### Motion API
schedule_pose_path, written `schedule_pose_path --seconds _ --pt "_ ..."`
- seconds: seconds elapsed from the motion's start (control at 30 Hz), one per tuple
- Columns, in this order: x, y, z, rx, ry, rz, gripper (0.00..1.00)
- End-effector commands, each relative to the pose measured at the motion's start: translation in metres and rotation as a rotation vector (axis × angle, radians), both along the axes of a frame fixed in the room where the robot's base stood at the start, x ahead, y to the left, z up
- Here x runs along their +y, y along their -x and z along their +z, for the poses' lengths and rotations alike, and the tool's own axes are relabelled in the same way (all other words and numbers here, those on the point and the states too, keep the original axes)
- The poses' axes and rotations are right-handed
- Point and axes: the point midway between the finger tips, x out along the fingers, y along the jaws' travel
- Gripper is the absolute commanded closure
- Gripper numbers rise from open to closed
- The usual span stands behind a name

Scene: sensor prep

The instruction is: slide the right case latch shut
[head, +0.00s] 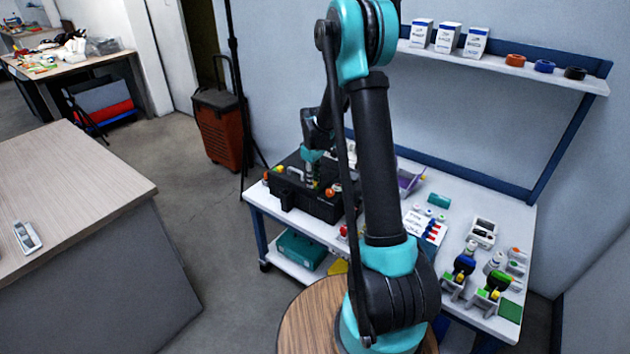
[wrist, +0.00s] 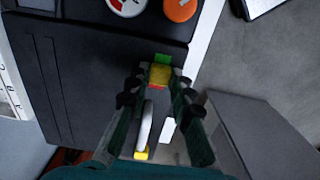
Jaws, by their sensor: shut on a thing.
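The black case (head: 318,207) stands on the workbench in the head view, and its dark panel (wrist: 95,90) fills much of the wrist view. A yellow latch block (wrist: 160,74) lies between the fingers of my gripper (wrist: 158,88). A green patch (wrist: 162,59) shows at its far side and a thin red strip at its near side. My gripper (head: 312,182) is down at the case and shut on the yellow block. A pale handle (wrist: 147,122) and a second yellow piece (wrist: 141,154) lie nearer the wrist camera. The fingers partly hide the block's sides.
An orange round thing (wrist: 180,9) and a red-and-white dial (wrist: 126,6) lie beyond the latch. On the bench (head: 398,267), to the right of the case, are a white card (head: 418,222) and several small devices. A teal box (head: 300,249) sits on the lower shelf.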

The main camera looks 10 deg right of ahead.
Motion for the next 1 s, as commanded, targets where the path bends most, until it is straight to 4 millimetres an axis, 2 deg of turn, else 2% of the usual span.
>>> schedule_pose_path --seconds 0.13,0.37,0.4,0.57,0.87,1.0 --pt "0.013 -0.013 0.000 0.000 0.000 0.001 1.00" --pt "0.014 -0.014 0.000 -0.003 -0.001 0.001 1.00" --pt "0.014 -0.014 0.000 -0.004 -0.002 0.001 0.75" --pt "0.014 -0.014 0.000 -0.003 -0.001 0.001 0.57" --pt "0.013 -0.013 0.001 -0.001 -0.001 0.000 0.57" --pt "0.013 -0.013 0.013 -0.001 -0.001 0.000 0.57"
